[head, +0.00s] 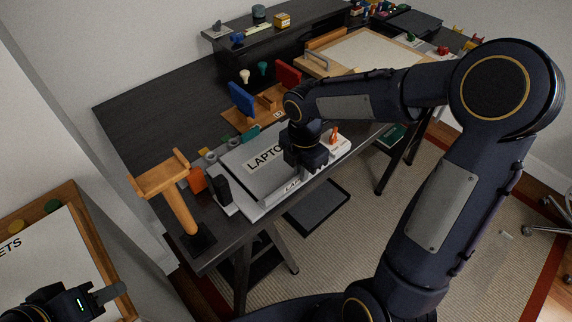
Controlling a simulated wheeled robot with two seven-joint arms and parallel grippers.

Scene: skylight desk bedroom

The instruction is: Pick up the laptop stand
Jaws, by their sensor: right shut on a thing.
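My left gripper (106,294) is at the bottom left, away from the desk, and only partly in view. I cannot tell whether it is open.
A wooden T-shaped stand (174,202) rises at the desk's left end, near a small black upright object (220,188). A wooden holder with a blue panel (242,101) stands behind the slab. A light board (367,52) lies farther right. A lettered board (55,262) is at left.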

